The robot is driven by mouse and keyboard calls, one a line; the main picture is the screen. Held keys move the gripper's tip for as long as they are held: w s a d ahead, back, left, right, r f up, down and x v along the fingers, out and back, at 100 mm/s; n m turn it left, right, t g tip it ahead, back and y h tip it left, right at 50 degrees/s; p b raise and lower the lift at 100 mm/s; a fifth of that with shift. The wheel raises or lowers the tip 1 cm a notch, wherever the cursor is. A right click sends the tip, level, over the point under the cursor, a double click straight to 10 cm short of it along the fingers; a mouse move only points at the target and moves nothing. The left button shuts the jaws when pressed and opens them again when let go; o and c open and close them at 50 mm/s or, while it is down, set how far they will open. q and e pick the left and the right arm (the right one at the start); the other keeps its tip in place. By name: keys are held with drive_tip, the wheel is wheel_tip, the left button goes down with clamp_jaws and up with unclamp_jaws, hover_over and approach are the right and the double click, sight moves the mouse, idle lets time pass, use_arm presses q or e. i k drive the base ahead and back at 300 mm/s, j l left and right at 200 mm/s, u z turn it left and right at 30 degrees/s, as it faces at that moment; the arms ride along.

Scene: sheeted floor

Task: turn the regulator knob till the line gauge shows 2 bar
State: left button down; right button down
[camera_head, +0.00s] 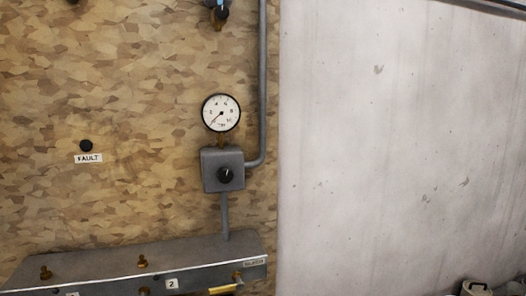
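The line gauge (221,113) is a round white dial with a black rim on the tan patterned wall panel. Its thin needle seems to point to the lower left, below the lowest readable number, but the dial is too small to read exactly. The regulator box (211,157) is a grey block directly under the gauge. The black regulator knob (225,175) sits on its front; its turn angle is hard to tell. Neither gripper is in view, and nothing touches the knob.
A grey pipe (263,80) runs down to the box's right side. Below, a sloped metal manifold (200,258) carries brass fittings. A black button above a FAULT label (88,158) is at left. A bare pale wall (400,150) fills the right. A partly cut-off object (477,288) is at bottom right.

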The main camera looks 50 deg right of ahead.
sight(225, 174)
drive_tip(key=z, duration=1.45)
